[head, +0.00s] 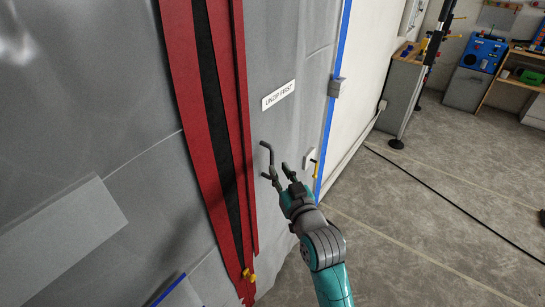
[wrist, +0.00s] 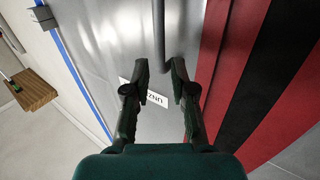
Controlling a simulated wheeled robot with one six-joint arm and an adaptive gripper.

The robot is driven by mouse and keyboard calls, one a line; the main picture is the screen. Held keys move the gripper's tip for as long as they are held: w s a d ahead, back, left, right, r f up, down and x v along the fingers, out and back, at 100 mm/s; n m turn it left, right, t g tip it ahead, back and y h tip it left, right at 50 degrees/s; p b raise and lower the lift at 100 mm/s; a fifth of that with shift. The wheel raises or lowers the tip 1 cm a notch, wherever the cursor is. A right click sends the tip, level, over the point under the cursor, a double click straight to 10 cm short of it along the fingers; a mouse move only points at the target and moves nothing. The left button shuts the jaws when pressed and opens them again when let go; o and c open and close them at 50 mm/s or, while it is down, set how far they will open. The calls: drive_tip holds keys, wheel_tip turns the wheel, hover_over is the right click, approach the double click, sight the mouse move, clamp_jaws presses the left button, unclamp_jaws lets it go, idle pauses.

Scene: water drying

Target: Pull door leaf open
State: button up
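The door leaf (head: 285,60) is a grey, sheet-like panel with a "UNZIP FIRST" label (head: 278,95). It fills the background between the red bands and a blue edge strip, and also shows in the wrist view (wrist: 105,35). A bent grey handle (head: 264,148) stands out from the leaf below the label. My gripper (head: 277,172) is open at the handle's lower part. In the wrist view, the handle bar (wrist: 159,28) comes down between the two spread fingertips. Contact with either finger cannot be told.
Red bands (head: 243,120) with a black strip (head: 214,90) between them run down left of the handle, with yellow pulls (head: 248,274) at the bottom. A grey latch box (head: 336,87) sits on the blue edge. Open concrete floor (head: 430,200) lies right; a workbench (head: 402,80) stands behind.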

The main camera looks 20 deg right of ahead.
sight(273, 159)
drive_tip(key=w, duration=0.6)
drive_tip(key=shift+w+a, duration=0.15)
drive_tip(key=shift+w, duration=0.15)
drive_tip(key=shift+c, duration=0.3)
clamp_jaws()
